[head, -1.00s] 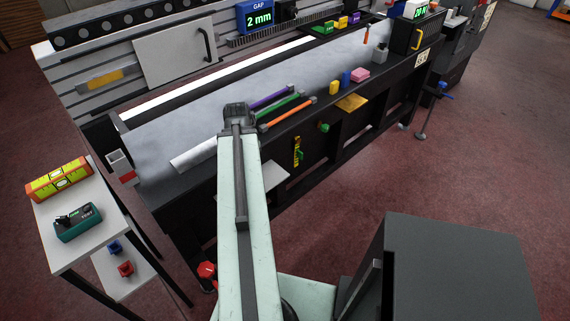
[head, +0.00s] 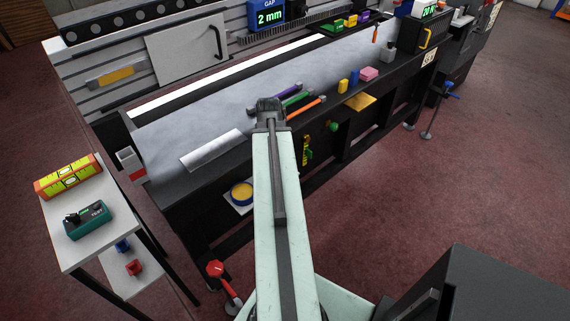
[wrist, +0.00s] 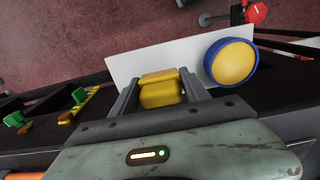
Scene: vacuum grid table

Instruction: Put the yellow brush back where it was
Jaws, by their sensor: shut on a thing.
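In the wrist view my gripper (wrist: 160,92) is shut on a yellow block-like thing (wrist: 160,89), taken to be the yellow brush. Only its top and near face show between the two grey fingers; no bristles can be made out. A white shelf (wrist: 135,64) lies beyond and below the fingers. A round yellow thing with a blue rim (wrist: 232,62) is on the shelf, right of my gripper. The shelf also shows in the head view (head: 230,207), low on the bench's front, left of my arm. My gripper and the brush are hidden by my arm there.
The long bench (head: 210,120) carries a silver bar (head: 212,149), purple, green and orange rods, and small coloured blocks. A white side table (head: 85,241) with a spirit level stands at the left. A red knob (head: 215,268) is near the floor. Open floor lies at the right.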

